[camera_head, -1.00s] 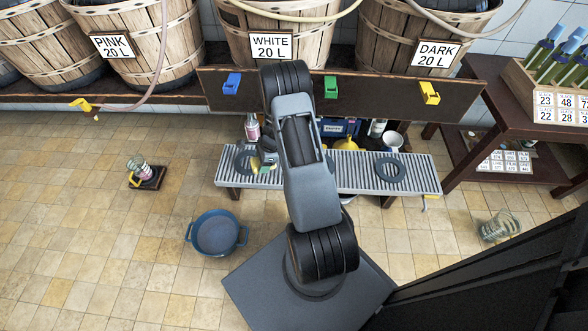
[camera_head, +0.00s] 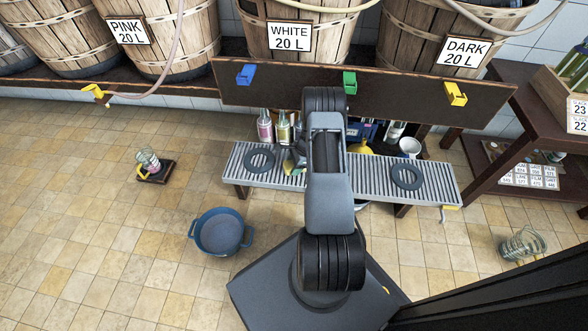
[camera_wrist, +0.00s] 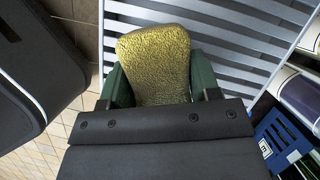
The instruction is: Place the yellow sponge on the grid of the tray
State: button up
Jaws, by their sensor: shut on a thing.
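The yellow sponge (camera_wrist: 154,52) fills the upper middle of the wrist view, between the dark green fingers of my gripper (camera_wrist: 161,84). The gripper is shut on it. The grey slatted grid of the tray (camera_wrist: 245,52) lies behind and beyond the sponge in that view. I cannot tell whether sponge and slats touch. In the head view the grid (camera_head: 374,182) is a long bench-like surface, and my arm crosses its middle. My arm mostly hides the gripper there, near the grid's left half.
Two dark rings, a left one (camera_head: 259,161) and a right one (camera_head: 407,176), lie on the grid. Bottles (camera_head: 284,128) stand behind its left part, and a white cup (camera_head: 410,147) behind its right. A blue tub (camera_head: 221,232) is on the floor in front.

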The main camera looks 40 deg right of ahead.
jog(key=shift+f, duration=0.65)
jog(key=shift+r, duration=0.1)
jog(key=o, duration=1)
jog(key=shift+c, duration=0.2)
